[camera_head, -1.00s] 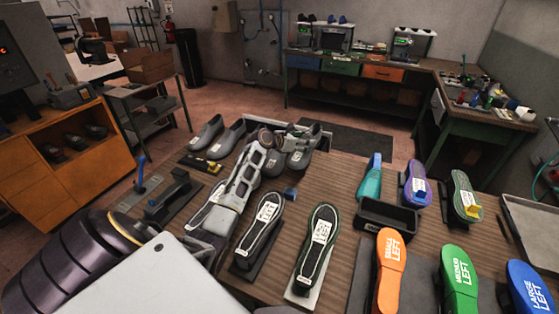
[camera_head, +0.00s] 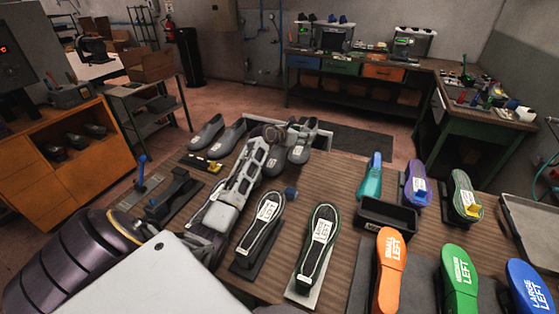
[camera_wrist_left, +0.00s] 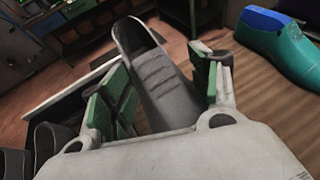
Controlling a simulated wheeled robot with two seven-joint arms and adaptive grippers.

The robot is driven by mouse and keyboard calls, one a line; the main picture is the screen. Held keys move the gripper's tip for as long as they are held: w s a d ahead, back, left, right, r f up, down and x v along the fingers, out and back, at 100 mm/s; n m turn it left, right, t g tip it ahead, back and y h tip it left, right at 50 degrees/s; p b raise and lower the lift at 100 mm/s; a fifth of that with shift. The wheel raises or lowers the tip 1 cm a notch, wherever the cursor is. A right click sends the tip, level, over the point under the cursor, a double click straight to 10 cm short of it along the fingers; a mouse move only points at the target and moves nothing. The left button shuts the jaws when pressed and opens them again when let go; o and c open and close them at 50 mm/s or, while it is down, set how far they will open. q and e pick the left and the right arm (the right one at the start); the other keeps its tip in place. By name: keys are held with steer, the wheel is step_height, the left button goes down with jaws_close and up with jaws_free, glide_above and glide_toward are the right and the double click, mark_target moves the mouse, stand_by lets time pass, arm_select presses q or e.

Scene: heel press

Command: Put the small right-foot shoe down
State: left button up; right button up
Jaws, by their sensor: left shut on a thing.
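A grey shoe (camera_head: 303,141), with a pale label near its toe, is at the far edge of the table. My left gripper (camera_head: 284,132) reaches it from the left and is partly hidden by its own arm. In the left wrist view my left gripper (camera_wrist_left: 158,88) has its green pads on both sides of the grey shoe (camera_wrist_left: 160,85), its dark opening pointing away. A second grey shoe (camera_head: 272,163) lies beside it. I cannot tell whether the held shoe touches the table. My right gripper is not in view.
Two more grey shoes (camera_head: 206,133) stand to the left. A teal last (camera_head: 370,178), a black tray (camera_head: 387,214) and upturned soles, including an orange one (camera_head: 390,265), fill the right. Two black soles (camera_head: 262,222) stand in front. Bare table (camera_head: 335,180) shows between.

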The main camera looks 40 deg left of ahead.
arm_select(q)
steer(key=shift+f, duration=3.05)
steer(key=shift+f, duration=1.9)
steer(key=o, duration=1.7)
steer(key=shift+c, duration=0.2)
steer(key=shift+s, duration=0.1)
